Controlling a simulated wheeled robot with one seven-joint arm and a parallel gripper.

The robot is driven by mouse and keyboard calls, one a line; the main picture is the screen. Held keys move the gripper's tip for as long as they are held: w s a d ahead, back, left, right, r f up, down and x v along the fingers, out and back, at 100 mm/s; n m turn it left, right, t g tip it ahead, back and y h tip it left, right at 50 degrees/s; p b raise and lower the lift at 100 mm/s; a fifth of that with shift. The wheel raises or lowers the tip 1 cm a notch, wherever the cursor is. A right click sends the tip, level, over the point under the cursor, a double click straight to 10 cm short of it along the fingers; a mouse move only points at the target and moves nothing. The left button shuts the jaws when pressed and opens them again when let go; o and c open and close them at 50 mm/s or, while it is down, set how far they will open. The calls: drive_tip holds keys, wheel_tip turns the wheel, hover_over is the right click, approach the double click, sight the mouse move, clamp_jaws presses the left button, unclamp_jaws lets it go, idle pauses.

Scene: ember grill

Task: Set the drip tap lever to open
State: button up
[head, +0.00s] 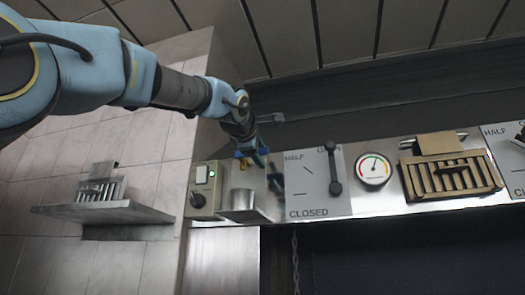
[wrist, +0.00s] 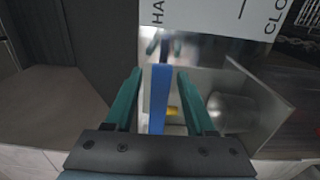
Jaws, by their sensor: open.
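In the wrist view, a blue bar (wrist: 158,98), which looks like the drip tap lever, stands between the two teal fingers of my gripper (wrist: 159,74). The fingers are apart, with gaps on both sides of the bar. A small yellow part (wrist: 172,111), perhaps the tap, shows just beside it. In the head view my gripper (head: 259,161) is at the panel's left part, above a metal cup (head: 243,199). The cup also shows in the wrist view (wrist: 232,111), right of the fingers. The lever's setting is hard to tell, since my gripper covers much of the tap.
A switch box (head: 203,189) is left of the tap. To the right are a HALF/CLOSED plate (head: 305,186) with a dark lever (head: 332,168), a gauge (head: 373,169) and a slotted tan plate (head: 432,182). A wall shelf (head: 103,212) juts out at left.

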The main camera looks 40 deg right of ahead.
drive_tip(key=shift+p+x, duration=0.3)
drive_tip(key=shift+x, duration=0.8)
clamp_jaws()
idle(0.7)
